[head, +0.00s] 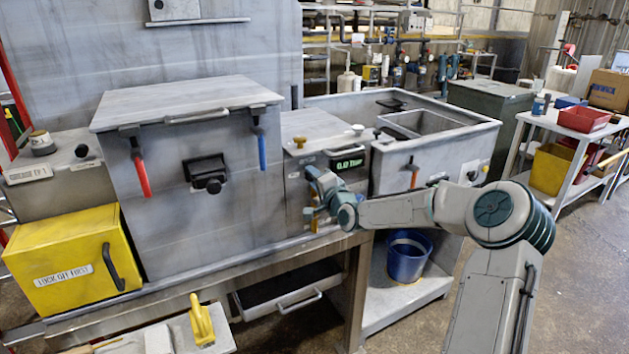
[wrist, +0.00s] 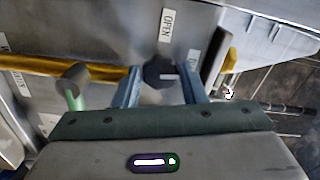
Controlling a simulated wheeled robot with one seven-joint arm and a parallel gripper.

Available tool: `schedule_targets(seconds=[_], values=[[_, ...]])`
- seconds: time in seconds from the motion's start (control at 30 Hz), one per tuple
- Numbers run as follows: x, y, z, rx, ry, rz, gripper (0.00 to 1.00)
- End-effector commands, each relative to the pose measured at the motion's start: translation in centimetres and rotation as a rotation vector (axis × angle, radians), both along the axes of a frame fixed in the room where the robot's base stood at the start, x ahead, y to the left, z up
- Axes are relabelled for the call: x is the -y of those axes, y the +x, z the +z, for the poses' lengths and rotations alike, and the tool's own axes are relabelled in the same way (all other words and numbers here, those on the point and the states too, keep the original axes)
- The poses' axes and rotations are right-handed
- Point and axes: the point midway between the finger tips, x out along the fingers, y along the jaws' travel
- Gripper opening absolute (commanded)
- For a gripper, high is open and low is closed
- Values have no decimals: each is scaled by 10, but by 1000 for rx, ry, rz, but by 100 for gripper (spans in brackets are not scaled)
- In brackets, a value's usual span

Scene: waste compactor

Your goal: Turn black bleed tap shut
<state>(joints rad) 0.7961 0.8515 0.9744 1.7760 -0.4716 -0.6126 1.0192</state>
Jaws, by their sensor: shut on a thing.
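The black bleed tap (wrist: 161,70) sits between the two blue fingers of my gripper (wrist: 163,80) in the wrist view. The fingers are shut on it. A white label reading OPEN (wrist: 167,25) is on the grey panel just above the tap, and a second label (wrist: 193,62), partly hidden by a finger, is to its right. My wrist hides the tap there.
A yellow pipe (wrist: 30,65) and a green-stemmed tap (wrist: 74,90) are left of my gripper in the wrist view. A yellow handle (wrist: 230,60) is to its right. In the head view, red (head: 142,177) and blue (head: 262,150) handles hang on the large box to the left.

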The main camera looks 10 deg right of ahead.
Motion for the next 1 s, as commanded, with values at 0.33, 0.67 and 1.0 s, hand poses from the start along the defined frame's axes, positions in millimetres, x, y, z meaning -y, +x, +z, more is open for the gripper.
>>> schedule_targets(seconds=[0.33,0.67,1.0], values=[[0,0,-1,-44,128,1,15],[0,0,-1,-52,149,0,15],[0,0,-1,-50,148,1,58]])
